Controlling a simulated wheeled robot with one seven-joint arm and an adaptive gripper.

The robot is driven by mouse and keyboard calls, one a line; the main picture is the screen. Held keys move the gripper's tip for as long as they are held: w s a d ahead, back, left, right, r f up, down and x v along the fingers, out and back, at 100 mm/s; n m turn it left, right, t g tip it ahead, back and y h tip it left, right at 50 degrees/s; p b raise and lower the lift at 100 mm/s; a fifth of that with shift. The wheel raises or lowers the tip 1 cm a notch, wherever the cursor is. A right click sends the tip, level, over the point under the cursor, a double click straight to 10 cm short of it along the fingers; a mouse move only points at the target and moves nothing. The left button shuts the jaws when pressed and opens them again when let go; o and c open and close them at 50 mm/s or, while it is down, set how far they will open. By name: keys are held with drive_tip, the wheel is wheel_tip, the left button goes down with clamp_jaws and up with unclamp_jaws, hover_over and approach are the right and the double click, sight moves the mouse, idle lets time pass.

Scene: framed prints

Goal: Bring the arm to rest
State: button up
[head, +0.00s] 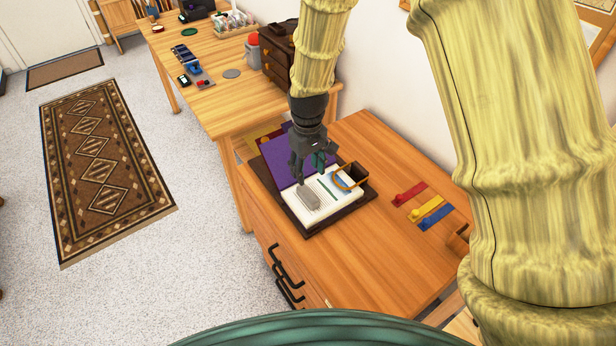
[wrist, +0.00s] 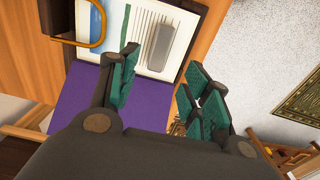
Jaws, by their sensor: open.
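My gripper (head: 313,170) is open and empty above the open book on the wooden cabinet. In the wrist view, the green-padded fingers of my gripper (wrist: 160,76) are spread apart with nothing between them. The book (head: 299,211) has a purple side (head: 280,158) and a white printed page, and lies on a dark mat (head: 368,196). A grey rounded block (head: 310,199) lies on the page; it also shows in the wrist view (wrist: 159,47). My arm reaches down from above.
A brown box-like holder with an orange handle (head: 352,175) stands at the page's right edge, close to my gripper. Red (head: 409,194), yellow and blue strips lie to the right. A long table (head: 210,97) with several items stands behind.

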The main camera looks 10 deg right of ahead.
drive_tip(key=shift+r, duration=0.5)
